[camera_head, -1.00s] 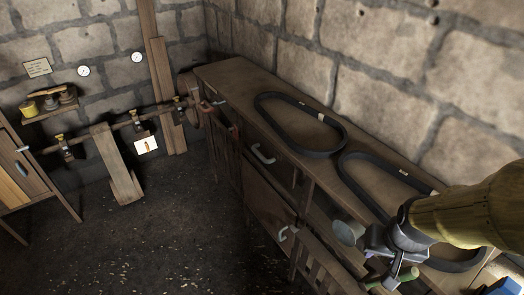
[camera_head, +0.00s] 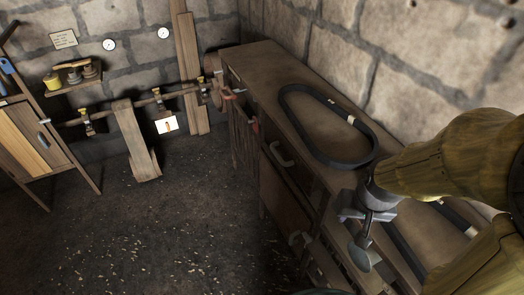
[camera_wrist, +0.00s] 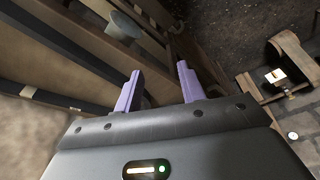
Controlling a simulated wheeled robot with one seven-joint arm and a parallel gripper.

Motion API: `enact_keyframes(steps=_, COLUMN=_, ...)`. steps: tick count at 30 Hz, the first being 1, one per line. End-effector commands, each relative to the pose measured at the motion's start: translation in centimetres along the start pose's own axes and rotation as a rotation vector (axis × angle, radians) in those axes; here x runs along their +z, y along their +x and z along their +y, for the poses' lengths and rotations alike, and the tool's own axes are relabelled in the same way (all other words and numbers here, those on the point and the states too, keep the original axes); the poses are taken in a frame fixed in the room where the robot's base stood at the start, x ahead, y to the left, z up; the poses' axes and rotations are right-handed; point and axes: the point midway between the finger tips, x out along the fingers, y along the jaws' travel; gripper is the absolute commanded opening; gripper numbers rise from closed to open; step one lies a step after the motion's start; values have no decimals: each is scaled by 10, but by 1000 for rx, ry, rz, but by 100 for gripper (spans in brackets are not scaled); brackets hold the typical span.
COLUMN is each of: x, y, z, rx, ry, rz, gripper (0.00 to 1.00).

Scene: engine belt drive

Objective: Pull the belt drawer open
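The long wooden workbench (camera_head: 262,62) runs along the right wall in the head view. I cannot tell which one belongs to the belt drawer; both fronts look closed. My gripper (camera_wrist: 158,70) is open and empty, its two purple fingers apart in the wrist view. In the head view it hangs over the bench's near front edge, apart from both handles. No handle shows between the fingers.
A black belt loop (camera_head: 328,165) lies on the bench top; a second is partly hidden by my arm. The floor (camera_head: 195,215) left of the bench is clear.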

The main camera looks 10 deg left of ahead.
Motion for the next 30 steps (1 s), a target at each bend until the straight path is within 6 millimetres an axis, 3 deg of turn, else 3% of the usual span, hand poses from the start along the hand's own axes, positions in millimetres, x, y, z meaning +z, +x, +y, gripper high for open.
enact_keyframes(steps=17, x=-4, y=6, z=-3, rx=-5, ry=-14, rz=12, gripper=40)
enact_keyframes(steps=23, x=-39, y=52, z=-29, rx=-32, ry=-138, rz=128, gripper=40)
enact_keyframes(steps=30, x=-108, y=139, z=-84, rx=36, ry=-407, rz=398, gripper=40)
